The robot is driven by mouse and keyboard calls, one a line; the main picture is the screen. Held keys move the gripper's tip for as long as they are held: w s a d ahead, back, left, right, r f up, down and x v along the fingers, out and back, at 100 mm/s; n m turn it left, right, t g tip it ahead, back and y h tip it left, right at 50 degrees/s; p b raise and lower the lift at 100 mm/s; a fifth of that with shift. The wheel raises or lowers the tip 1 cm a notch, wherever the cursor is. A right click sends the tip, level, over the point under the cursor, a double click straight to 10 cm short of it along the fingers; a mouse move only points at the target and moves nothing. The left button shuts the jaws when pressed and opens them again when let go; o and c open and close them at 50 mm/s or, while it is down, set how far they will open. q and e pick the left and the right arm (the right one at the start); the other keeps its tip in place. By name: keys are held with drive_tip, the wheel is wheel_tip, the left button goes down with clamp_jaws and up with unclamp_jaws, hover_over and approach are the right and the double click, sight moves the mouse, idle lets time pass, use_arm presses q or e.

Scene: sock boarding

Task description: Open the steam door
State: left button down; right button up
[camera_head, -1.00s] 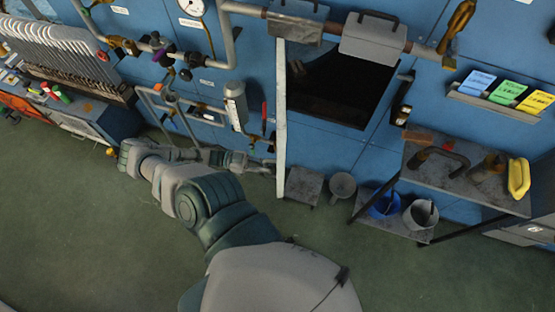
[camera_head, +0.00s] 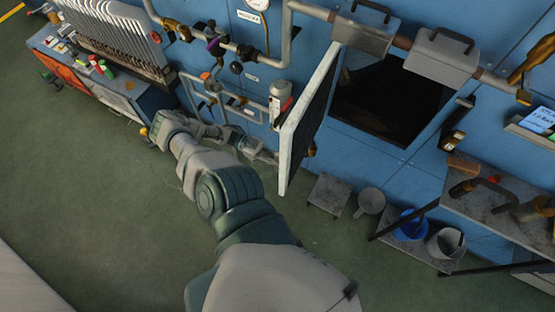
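The steam door (camera_head: 312,115) is a thick panel with a pale edge, standing open at the left side of a dark square opening (camera_head: 388,100) in the blue wall. Its inner face shows now, turned towards the opening. My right gripper is out of view.
Pipes and valves (camera_head: 215,45) line the wall left of the door. A rack of white sock boards (camera_head: 118,38) stands far left. Right of the door are a small grey stool (camera_head: 329,193), a blue bucket (camera_head: 411,229) and a metal table (camera_head: 495,205). Green floor left is clear.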

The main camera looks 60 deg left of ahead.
use_arm(q)
drive_tip(key=c, duration=1.1)
unclamp_jaws()
drive_tip(key=shift+d, duration=0.1)
drive_tip(key=shift+c, duration=0.2)
drive_tip(key=shift+w, duration=0.1)
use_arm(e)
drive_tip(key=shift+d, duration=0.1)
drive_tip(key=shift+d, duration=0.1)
use_arm(q)
drive_tip(key=v, duration=1.2)
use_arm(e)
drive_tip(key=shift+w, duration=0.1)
use_arm(q)
drive_tip(key=shift+f, duration=0.25)
